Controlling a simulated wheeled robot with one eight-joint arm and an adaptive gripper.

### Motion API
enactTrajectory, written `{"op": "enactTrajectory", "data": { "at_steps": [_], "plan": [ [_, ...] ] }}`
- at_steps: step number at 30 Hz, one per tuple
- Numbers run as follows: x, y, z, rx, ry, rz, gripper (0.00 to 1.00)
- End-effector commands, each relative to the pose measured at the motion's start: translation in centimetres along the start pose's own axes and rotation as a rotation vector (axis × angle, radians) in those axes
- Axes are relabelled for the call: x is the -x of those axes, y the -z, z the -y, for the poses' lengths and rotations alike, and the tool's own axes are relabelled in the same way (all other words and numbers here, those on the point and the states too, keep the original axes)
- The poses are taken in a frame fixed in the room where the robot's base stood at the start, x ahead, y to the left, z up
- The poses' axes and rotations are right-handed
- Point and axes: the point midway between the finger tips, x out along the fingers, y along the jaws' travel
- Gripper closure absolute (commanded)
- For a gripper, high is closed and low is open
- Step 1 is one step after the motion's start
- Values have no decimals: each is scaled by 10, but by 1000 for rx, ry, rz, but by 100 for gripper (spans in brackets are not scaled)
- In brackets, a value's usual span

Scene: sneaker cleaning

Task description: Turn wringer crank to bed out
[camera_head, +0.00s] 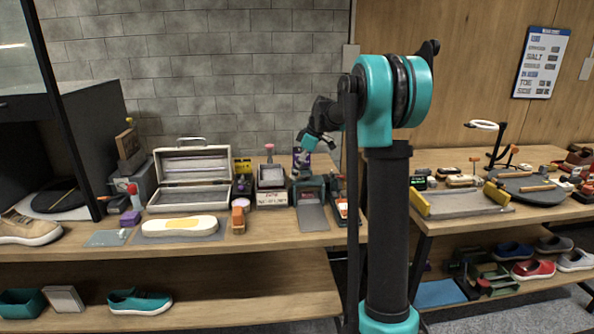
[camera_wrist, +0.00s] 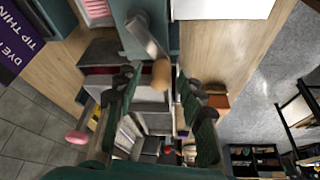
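The wringer (camera_head: 310,184) is a dark green unit on the left bench, with a flat grey bed (camera_head: 312,217) sloping out toward the bench's front edge. Its crank shows in the wrist view as a grey metal arm (camera_wrist: 146,38) ending in a round wooden knob (camera_wrist: 161,75). The wringer's green body (camera_wrist: 128,18) is at the top of that view. My gripper (camera_head: 308,154) is above the wringer in the head view. In the wrist view my gripper (camera_wrist: 156,80) is open, with the knob between its fingertips. A gap shows on both sides of the knob; its depth is hard to tell.
A grey bin (camera_head: 271,180) and an open case (camera_head: 190,180) stand left of the wringer. A tray with red and orange items (camera_head: 342,208) is close on its right. A shoe sole (camera_head: 180,226) lies on a mat farther left.

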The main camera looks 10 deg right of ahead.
Motion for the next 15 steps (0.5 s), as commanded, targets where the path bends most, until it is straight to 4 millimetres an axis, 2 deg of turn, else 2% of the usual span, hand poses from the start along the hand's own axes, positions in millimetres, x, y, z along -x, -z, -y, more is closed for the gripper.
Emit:
{"op": "enactTrajectory", "data": {
  "at_steps": [2,11,15],
  "plan": [
    [0,0,0,0,0,0,63],
    [0,0,0,0,0,0,100],
    [0,0,0,0,0,0,100]
  ]
}}
